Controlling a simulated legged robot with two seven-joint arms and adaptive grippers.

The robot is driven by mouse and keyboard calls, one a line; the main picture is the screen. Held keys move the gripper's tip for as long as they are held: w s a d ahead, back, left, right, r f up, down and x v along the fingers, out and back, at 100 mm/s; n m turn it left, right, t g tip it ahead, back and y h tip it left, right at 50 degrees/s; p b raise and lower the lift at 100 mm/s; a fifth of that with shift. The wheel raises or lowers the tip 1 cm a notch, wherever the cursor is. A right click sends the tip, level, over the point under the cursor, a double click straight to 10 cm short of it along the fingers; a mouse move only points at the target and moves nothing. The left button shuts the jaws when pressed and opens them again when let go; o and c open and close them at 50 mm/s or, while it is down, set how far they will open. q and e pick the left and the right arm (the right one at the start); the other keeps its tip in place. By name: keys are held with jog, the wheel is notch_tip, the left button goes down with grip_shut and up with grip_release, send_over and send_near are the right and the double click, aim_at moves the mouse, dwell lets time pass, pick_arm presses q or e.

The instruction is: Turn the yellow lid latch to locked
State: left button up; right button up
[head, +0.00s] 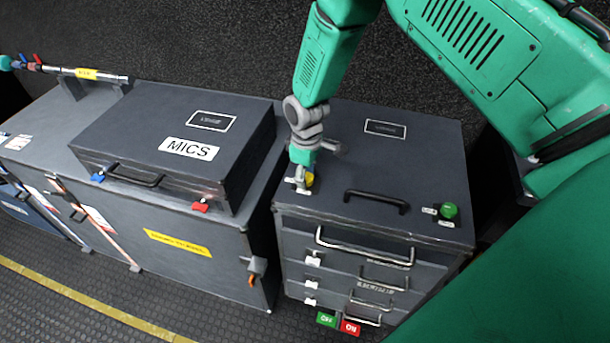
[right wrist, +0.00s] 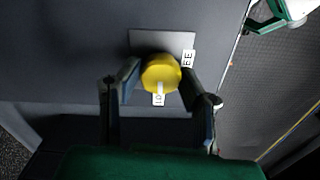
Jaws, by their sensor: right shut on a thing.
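The yellow lid latch (head: 309,179) is a round knob near the left front corner of the lid of the dark grey drawer case (head: 400,165). In the right wrist view the yellow latch (right wrist: 161,70) sits on a grey plate, with a small white mark on its lower edge. One white label lies beside it at the right and another just below, by the mark; both are only partly readable. My right gripper (head: 302,178) reaches down from above and is shut on the latch, one finger on each side in the wrist view (right wrist: 163,86). My left gripper is out of view.
A black handle (head: 376,201) and a green knob (head: 449,211) are on the same lid. Drawers with metal handles are below. A closed MICS case (head: 180,140) with blue and red latches sits on a grey cabinet at the left. Open floor lies in front.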

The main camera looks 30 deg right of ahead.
jog(key=shift+w+d+r, duration=0.1)
jog(key=shift+w, duration=0.05)
jog(key=o, duration=1.1)
jog(key=shift+r, duration=0.2)
notch_tip(320, 180, up, 11)
jog(key=shift+r, duration=0.15)
